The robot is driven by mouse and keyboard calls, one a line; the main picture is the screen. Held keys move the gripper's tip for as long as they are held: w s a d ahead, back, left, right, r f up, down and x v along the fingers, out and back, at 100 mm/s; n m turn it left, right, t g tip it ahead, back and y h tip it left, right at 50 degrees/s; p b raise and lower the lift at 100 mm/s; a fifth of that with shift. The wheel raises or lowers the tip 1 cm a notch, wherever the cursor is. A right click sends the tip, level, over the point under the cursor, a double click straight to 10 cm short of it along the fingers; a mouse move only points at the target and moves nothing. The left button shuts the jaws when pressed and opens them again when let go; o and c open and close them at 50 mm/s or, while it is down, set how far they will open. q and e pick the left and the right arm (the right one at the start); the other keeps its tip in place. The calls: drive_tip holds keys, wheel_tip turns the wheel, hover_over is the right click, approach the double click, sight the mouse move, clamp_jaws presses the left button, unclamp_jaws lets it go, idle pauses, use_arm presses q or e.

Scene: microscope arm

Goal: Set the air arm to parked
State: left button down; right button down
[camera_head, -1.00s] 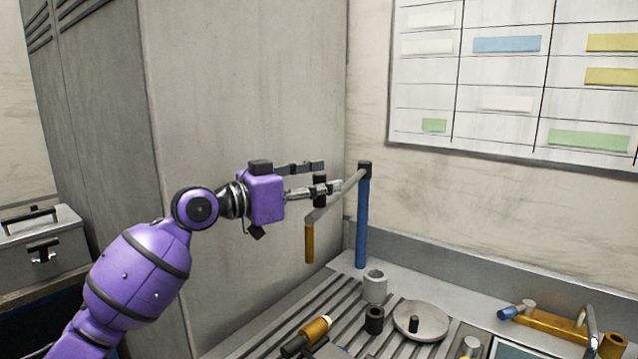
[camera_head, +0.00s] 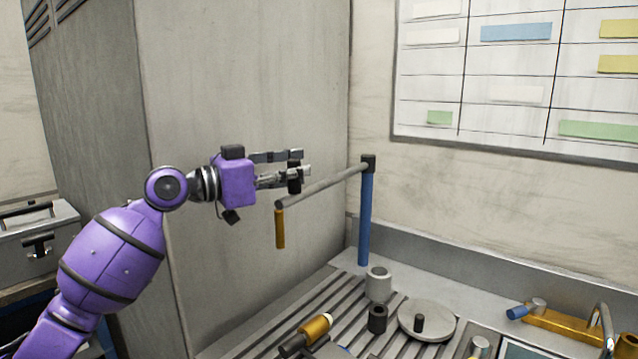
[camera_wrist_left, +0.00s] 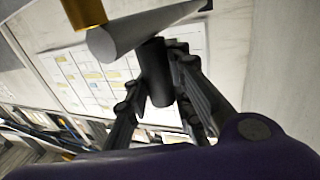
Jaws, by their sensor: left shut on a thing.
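The air arm (camera_head: 325,188) is a grey bar on top of a blue post (camera_head: 366,220) at the bench's back left. It reaches out to the left from a black joint. A gold nozzle (camera_head: 280,229) hangs from its free end. My left gripper (camera_head: 296,172) is shut on the arm's black handle (camera_head: 294,186), near the nozzle end. In the left wrist view, the black handle (camera_wrist_left: 156,75) stands between the fingers, with the grey bar (camera_wrist_left: 140,30) and part of the gold nozzle (camera_wrist_left: 85,12) beyond. My right gripper is out of view.
A tall grey cabinet (camera_head: 250,90) stands behind my left arm. Below the air arm is a slatted bench (camera_head: 345,310) with grey and black cups, a round plate (camera_head: 426,320) and a gold-black tool (camera_head: 306,335). A wall chart (camera_head: 510,75) hangs at the right.

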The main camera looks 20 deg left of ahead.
use_arm(q)
drive_tip(key=a, duration=0.1)
drive_tip(key=w+a, duration=0.1)
drive_tip(key=a, duration=0.1)
drive_tip(key=shift+b, duration=0.3)
drive_tip(key=c, duration=1.8)
unclamp_jaws()
drive_tip(key=shift+a, duration=0.1)
drive_tip(key=shift+o, duration=1.3)
drive_tip(key=shift+s+a, duration=0.1)
drive_tip(key=shift+a, duration=0.05)
drive_tip(key=v, duration=1.2)
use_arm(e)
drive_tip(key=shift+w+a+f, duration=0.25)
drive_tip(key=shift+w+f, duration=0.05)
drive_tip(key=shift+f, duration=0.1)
